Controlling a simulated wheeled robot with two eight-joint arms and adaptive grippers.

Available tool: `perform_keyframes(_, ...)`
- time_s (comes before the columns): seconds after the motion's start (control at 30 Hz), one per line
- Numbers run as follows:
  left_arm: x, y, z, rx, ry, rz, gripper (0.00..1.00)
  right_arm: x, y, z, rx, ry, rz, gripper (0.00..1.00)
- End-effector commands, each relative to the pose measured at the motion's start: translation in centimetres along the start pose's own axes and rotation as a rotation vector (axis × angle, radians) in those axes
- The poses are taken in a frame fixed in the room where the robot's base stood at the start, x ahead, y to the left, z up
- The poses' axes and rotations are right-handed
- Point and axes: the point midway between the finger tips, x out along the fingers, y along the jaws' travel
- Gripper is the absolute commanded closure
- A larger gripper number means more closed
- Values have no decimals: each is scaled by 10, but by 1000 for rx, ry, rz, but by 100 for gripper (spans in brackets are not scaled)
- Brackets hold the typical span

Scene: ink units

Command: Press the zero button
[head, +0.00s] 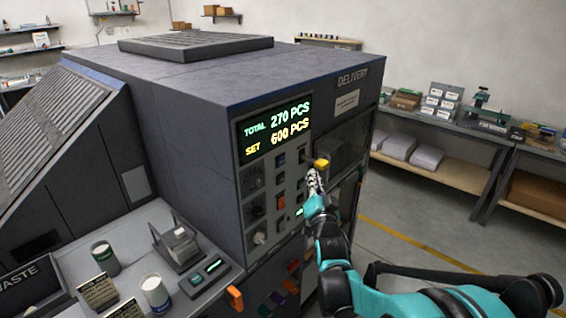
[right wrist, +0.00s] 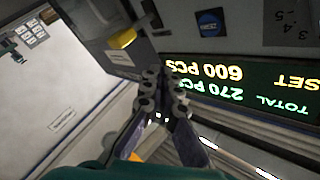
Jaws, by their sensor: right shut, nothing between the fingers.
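The grey machine (head: 200,90) has a control panel (head: 244,165) with several small buttons and knobs. A lit display (head: 276,128) reads TOTAL 270 PCS and SET 600 PCS; it shows upside down in the right wrist view (right wrist: 235,88). The button labels are too small to read, so I cannot tell which is the zero button. My right gripper (head: 316,175) is shut and empty, in front of the panel's right side and just below a yellow part (head: 321,163). In the right wrist view its fingertips (right wrist: 157,78) are apart from that yellow part (right wrist: 122,39). My left gripper is not in view.
A bench (head: 160,245) at lower left holds two cups (head: 155,292), a small device (head: 178,247) and label cards. A dark delivery window (head: 345,140) is behind my right gripper. Shelving (head: 440,165) stands at the right, with open floor before it.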

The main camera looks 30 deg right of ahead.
Motion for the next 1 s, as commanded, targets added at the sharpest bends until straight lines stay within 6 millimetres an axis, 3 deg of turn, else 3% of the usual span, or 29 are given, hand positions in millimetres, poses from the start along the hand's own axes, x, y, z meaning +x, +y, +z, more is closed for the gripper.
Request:
perform_keyframes(0.27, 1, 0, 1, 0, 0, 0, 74, 13, -10, 10, 1, -2, -2, 100)
perform_keyframes(0.7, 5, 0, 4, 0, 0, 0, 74, 51, -38, 38, 0, -1, -2, 100)
perform_keyframes(1.0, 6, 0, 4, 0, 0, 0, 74, 61, -45, 45, -1, -2, 0, 100)
